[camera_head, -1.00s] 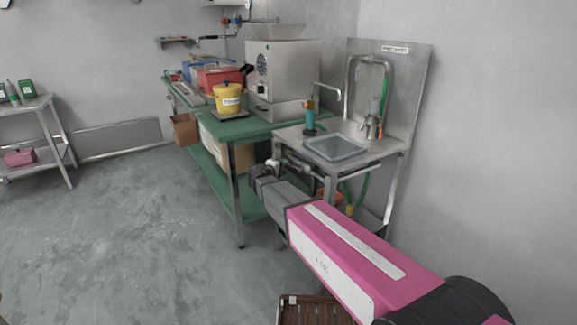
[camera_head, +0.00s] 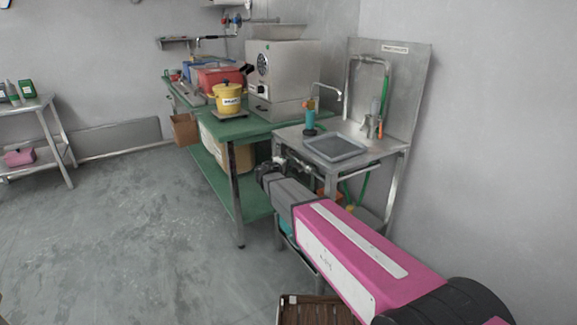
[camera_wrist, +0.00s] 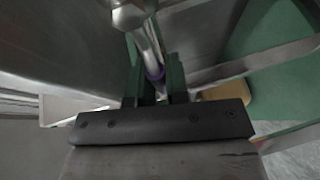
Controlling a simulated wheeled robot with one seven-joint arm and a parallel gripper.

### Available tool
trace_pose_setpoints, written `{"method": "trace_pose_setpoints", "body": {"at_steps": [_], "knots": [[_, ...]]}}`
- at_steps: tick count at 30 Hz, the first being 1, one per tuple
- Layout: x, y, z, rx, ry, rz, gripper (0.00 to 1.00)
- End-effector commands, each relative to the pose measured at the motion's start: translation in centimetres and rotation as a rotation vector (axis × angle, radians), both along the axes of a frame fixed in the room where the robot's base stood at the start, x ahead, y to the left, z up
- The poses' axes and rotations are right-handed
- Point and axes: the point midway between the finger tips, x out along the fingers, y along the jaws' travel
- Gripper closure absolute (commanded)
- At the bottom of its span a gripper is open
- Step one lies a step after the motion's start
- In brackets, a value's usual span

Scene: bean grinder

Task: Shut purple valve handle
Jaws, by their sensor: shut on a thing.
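In the wrist view, a purple band of the valve handle (camera_wrist: 155,76) shows on a metal pipe between my two dark green fingers. My gripper (camera_wrist: 158,80) is shut on this handle; the tips' contact is partly hidden by the fingers. In the head view, my gripper (camera_head: 266,170) is at the left front corner of the steel sink, next to the pipe fittings under its edge. The handle cannot be made out there.
The steel sink (camera_head: 372,157) stands against the wall, with a tap and green hose. The green table (camera_head: 236,130) to its left carries a grinder (camera_head: 282,72) and a yellow pot (camera_head: 227,98). A brown slatted crate (camera_head: 308,312) is on the floor. Open floor lies left.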

Motion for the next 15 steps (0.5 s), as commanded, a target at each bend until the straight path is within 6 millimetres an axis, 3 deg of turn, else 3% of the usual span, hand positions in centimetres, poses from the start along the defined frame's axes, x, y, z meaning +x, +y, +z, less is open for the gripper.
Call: {"method": "trace_pose_setpoints", "body": {"at_steps": [15], "knots": [[-0.3, -0.1, 1.5, 0.127, -0.189, 0.001, 1.00]]}}
